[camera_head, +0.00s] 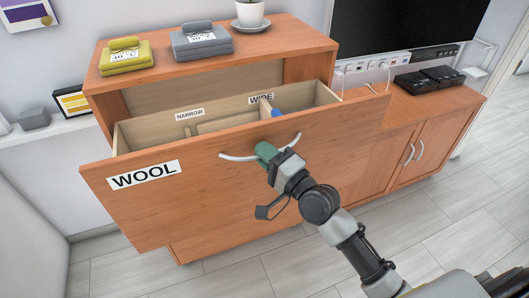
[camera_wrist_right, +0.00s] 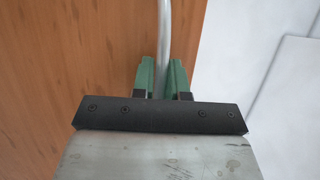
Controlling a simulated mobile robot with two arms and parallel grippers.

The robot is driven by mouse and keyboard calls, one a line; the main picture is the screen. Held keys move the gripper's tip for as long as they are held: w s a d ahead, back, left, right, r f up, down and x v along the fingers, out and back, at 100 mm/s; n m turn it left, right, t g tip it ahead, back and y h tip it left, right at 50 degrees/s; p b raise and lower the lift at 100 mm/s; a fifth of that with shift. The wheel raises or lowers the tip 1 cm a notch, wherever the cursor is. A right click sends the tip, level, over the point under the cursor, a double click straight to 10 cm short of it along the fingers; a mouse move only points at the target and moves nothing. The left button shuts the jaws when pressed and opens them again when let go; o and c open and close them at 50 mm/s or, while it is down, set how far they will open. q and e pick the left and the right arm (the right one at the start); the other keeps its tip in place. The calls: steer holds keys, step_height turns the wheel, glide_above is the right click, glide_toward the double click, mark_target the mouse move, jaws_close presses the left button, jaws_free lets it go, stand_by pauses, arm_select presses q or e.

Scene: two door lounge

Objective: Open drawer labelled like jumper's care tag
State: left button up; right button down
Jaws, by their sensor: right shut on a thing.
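The drawer (camera_head: 230,185) with a white label reading WOOL (camera_head: 144,175) stands pulled well out of the wooden cabinet. My right gripper (camera_head: 266,151) is shut on the drawer's curved metal handle (camera_head: 236,158). In the right wrist view, the green fingers (camera_wrist_right: 163,75) sit on both sides of the handle (camera_wrist_right: 164,35). A folded yellow jumper (camera_head: 126,60) and a folded grey jumper (camera_head: 201,43) lie on the cabinet top, each with a white tag whose marks are too small to read. My left gripper is not in view.
Inside the drawer are wooden dividers and labels reading NARROW (camera_head: 190,114) and WIDE (camera_head: 261,98), plus a partly hidden blue thing (camera_head: 277,113). A white plant pot (camera_head: 250,13) stands on top. A lower cabinet (camera_head: 405,155) stands right. The floor (camera_head: 235,280) in front is clear.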

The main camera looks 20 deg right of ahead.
steer(key=c, duration=1.4)
jaws_free()
steer(key=shift+c, duration=0.2)
steer(key=shift+f, duration=0.1)
steer(key=b+v, duration=0.3)
steer(key=v, duration=0.7)
steer(key=shift+s+d+b, duration=0.2)
steer(key=shift+s+b, duration=0.1)
steer(key=shift+s, duration=0.05)
